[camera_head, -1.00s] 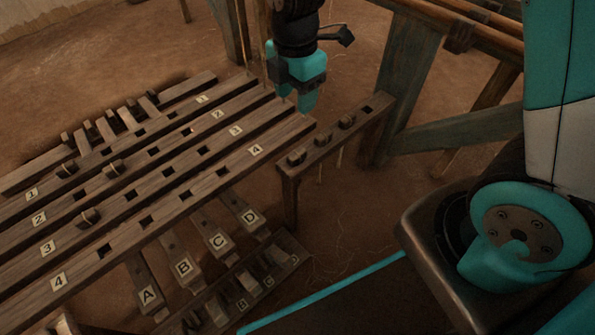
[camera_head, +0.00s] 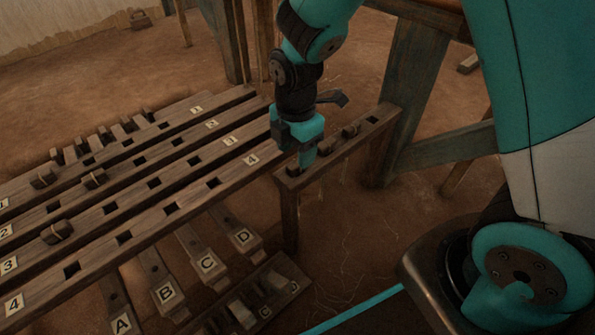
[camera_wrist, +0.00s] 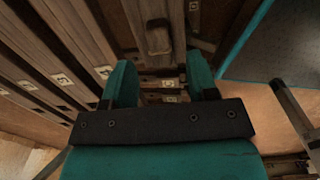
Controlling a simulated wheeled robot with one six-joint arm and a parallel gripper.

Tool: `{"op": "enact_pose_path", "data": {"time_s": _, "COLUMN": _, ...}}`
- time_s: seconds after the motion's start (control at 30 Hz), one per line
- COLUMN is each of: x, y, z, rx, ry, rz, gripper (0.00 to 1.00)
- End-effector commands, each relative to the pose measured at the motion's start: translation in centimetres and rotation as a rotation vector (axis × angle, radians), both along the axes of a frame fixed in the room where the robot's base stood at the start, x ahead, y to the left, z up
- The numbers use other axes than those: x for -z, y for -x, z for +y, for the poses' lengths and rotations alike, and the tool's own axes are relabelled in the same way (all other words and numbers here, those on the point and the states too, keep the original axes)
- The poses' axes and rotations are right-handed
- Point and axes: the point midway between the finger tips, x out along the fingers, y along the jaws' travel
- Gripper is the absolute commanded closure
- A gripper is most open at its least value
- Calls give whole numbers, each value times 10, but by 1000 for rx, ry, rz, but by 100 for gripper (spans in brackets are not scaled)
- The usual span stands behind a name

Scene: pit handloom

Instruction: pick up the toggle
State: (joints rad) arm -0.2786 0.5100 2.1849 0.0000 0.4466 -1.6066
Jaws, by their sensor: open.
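My gripper points down at the rack's front end. In the wrist view the teal fingers of my gripper (camera_wrist: 162,82) are apart with nothing held between them. A rounded toggle (camera_wrist: 158,37) shows beyond the fingertips. Whether a finger touches any toggle cannot be told.
Long slotted bars with number labels (camera_head: 229,141) lie left of the rack, with several toggles in them, one at the front (camera_head: 57,232). Lettered treadles (camera_head: 205,262) lie below. A wooden post (camera_head: 410,85) stands behind the rack. Open floor (camera_head: 345,235) lies right of it.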

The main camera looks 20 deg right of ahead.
Motion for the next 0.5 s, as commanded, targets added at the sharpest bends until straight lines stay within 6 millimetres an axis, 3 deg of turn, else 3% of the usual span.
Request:
{"op": "enact_pose_path", "data": {"time_s": 0.03, "x": 13, "y": 0, "z": -1, "rx": 0, "ry": 0, "rz": 0, "gripper": 47}}
{"op": "enact_pose_path", "data": {"time_s": 0.2, "x": 37, "y": 0, "z": -2, "rx": 0, "ry": 0, "rz": 1, "gripper": 47}}
{"op": "enact_pose_path", "data": {"time_s": 0.5, "x": 40, "y": 0, "z": -1, "rx": 0, "ry": 0, "rz": 0, "gripper": 47}}
